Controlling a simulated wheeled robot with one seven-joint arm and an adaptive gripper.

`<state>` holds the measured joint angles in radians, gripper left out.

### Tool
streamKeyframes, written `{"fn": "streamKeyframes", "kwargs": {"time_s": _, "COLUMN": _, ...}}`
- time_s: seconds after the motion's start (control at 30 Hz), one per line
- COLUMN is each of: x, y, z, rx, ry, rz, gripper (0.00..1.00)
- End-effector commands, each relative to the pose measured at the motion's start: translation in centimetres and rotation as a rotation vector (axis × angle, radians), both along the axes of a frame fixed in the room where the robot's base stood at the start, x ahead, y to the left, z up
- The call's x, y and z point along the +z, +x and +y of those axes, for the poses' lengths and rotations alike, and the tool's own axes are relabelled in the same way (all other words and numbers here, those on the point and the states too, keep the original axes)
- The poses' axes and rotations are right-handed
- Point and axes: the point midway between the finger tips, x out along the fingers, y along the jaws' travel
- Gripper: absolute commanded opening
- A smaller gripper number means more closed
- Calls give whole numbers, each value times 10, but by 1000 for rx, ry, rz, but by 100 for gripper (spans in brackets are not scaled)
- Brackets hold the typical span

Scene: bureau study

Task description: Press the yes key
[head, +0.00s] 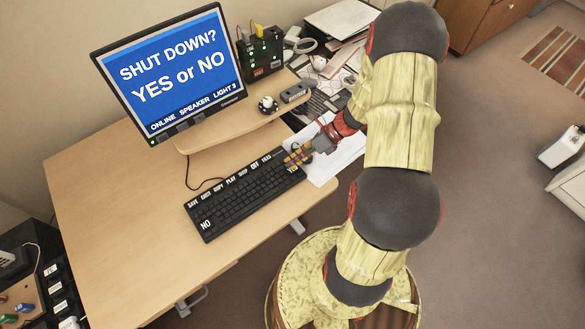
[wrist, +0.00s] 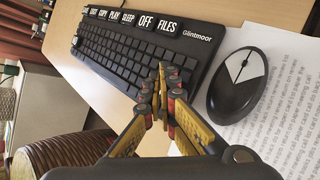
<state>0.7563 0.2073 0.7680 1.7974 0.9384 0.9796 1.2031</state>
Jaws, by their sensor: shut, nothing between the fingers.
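The black keyboard (head: 235,205) lies on the wooden desk, with a row of labelled keys along its far edge and a NO key (head: 206,224) at its near left corner. In the wrist view the keyboard (wrist: 125,50) shows labels such as OFF and FILES. I see no key marked YES in either view; the keyboard's right end is partly covered by my gripper. My gripper (head: 291,160) is over that right end, fingers shut and empty. In the wrist view its fingertips (wrist: 161,70) overlap the near right keys; contact is unclear. The monitor (head: 172,75) reads "SHUT DOWN? YES or NO".
A dark mouse (wrist: 238,82) lies on printed paper (wrist: 285,110) just right of the keyboard. A raised wooden shelf (head: 235,122) stands behind the keyboard, bearing small items. The desk (head: 110,220) is clear to the left.

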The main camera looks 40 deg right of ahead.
Motion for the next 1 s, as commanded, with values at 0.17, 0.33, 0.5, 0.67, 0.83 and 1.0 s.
{"fn": "streamKeyframes", "kwargs": {"time_s": 0.17, "x": -2, "y": 0, "z": 0, "rx": 0, "ry": 0, "rz": 0, "gripper": 0}}
{"fn": "streamKeyframes", "kwargs": {"time_s": 0.33, "x": -4, "y": 0, "z": 0, "rx": 0, "ry": 0, "rz": 0, "gripper": 0}}
{"fn": "streamKeyframes", "kwargs": {"time_s": 0.5, "x": -5, "y": 0, "z": 0, "rx": 0, "ry": 0, "rz": 0, "gripper": 0}}
{"fn": "streamKeyframes", "kwargs": {"time_s": 0.67, "x": -5, "y": 0, "z": 0, "rx": 0, "ry": 0, "rz": 0, "gripper": 0}}
{"fn": "streamKeyframes", "kwargs": {"time_s": 0.83, "x": -2, "y": 0, "z": 0, "rx": 0, "ry": 0, "rz": 0, "gripper": 0}}
{"fn": "streamKeyframes", "kwargs": {"time_s": 1.0, "x": 7, "y": 0, "z": 0, "rx": 0, "ry": 0, "rz": 0, "gripper": 0}}
